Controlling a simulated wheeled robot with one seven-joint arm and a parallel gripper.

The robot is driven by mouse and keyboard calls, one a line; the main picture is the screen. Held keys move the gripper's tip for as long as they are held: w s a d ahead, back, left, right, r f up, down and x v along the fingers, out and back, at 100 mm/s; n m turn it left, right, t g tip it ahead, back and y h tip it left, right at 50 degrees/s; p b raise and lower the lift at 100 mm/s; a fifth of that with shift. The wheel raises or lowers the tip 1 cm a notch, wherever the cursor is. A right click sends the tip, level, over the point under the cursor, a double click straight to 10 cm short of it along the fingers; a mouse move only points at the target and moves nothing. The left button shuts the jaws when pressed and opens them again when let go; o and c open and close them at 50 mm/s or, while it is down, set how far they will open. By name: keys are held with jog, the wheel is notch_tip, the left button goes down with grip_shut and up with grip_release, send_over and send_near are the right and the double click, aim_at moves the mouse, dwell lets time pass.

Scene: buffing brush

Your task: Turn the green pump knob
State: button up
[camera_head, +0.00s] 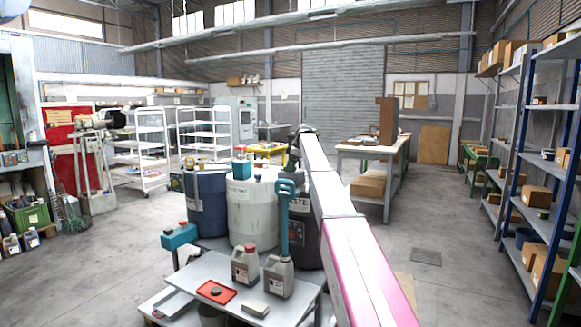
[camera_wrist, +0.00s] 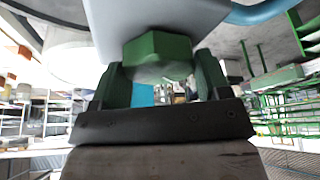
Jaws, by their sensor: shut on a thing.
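The green knob (camera_wrist: 156,54) is a faceted block under a pale grey body in the wrist view. My gripper (camera_wrist: 159,66) has one dark finger on each side of it and is shut on it. The contact faces of the fingers are partly hidden. In the head view my gripper (camera_head: 293,152) is a small dark shape at the far end of my arm, above the drums.
A blue drum (camera_head: 207,205), a white drum (camera_head: 252,212) and a dark drum stand together. A teal hand pump (camera_head: 285,215) rises before them. A low grey table (camera_head: 232,312) holds two jugs and a red tray (camera_head: 216,292). Shelving (camera_head: 545,200) lines the right; floor between is open.

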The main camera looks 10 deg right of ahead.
jog(key=m+t, duration=0.1)
jog(key=m, duration=0.2)
jog(key=m+t+h, duration=0.1)
jog(key=m, duration=0.2)
jog(key=shift+s, duration=0.15)
jog(key=m+t+h, duration=0.1)
jog(key=m, duration=0.2)
jog(key=shift+a+m, duration=0.1)
jog(key=shift+m, duration=0.2)
jog(key=m+h, duration=0.1)
jog(key=m, duration=0.2)
jog(key=shift+t, duration=0.3)
jog(key=m+h, duration=0.1)
jog(key=m, duration=0.2)
jog(key=m+h, duration=0.2)
jog(key=m, duration=0.2)
jog(key=shift+a, duration=0.15)
jog(key=m+h, duration=0.1)
jog(key=m, duration=0.2)
jog(key=m+g, duration=0.1)
jog(key=m, duration=0.2)
jog(key=shift+h, duration=0.4)
jog(key=shift+g, duration=0.3)
jog(key=o, duration=0.9)
